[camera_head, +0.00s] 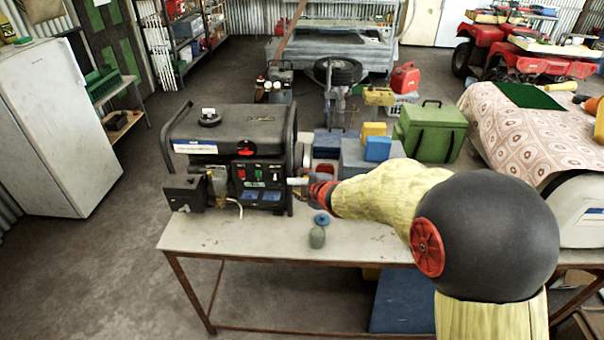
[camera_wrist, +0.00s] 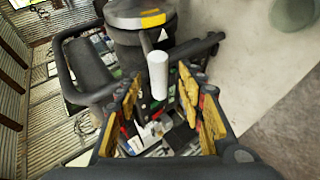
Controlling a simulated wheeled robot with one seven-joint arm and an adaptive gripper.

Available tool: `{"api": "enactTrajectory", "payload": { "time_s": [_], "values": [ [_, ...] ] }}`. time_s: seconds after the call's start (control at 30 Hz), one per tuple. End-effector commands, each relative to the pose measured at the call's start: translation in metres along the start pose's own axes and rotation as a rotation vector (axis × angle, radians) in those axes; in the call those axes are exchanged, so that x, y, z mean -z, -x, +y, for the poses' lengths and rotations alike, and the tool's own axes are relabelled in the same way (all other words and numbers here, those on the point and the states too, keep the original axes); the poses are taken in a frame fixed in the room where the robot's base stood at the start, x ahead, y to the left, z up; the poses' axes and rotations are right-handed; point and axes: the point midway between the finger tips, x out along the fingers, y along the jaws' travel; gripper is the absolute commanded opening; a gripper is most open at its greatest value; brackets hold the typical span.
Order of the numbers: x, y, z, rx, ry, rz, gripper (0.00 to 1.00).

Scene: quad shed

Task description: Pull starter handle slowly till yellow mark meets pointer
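The generator (camera_head: 230,150) stands on the bench, with its black tank on top and a control panel facing front. A white cylindrical handle, apparently the starter handle (camera_head: 297,181), sticks out at the panel's right side. My gripper (camera_head: 311,189) is close to the handle from the right. In the wrist view, the white handle (camera_wrist: 158,72) shows between the tips of my open gripper (camera_wrist: 160,88), with gaps visible on both sides. A yellow and grey patch (camera_wrist: 153,19) is on a black rounded part above the handle. I cannot tell mark from pointer there.
The bench top (camera_head: 200,236) has a small grey-green object (camera_head: 317,238) and a blue cap (camera_head: 321,219) in front of my gripper. Blue and grey boxes (camera_head: 368,157) stand behind my arm. A white fridge (camera_head: 60,125) is at left.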

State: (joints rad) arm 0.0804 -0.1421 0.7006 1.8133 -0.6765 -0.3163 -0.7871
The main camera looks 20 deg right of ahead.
Motion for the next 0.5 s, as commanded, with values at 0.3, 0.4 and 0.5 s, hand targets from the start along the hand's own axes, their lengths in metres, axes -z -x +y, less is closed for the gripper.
{"api": "enactTrajectory", "payload": {
  "time_s": [0.3,0.4,0.5],
  "values": [
    [-0.001,0.044,0.002,-0.003,0.001,-0.001,0.39],
    [0.000,0.065,0.001,-0.002,0.001,-0.001,0.39],
    [0.000,0.084,0.001,-0.003,0.000,-0.001,0.39]
  ]
}}
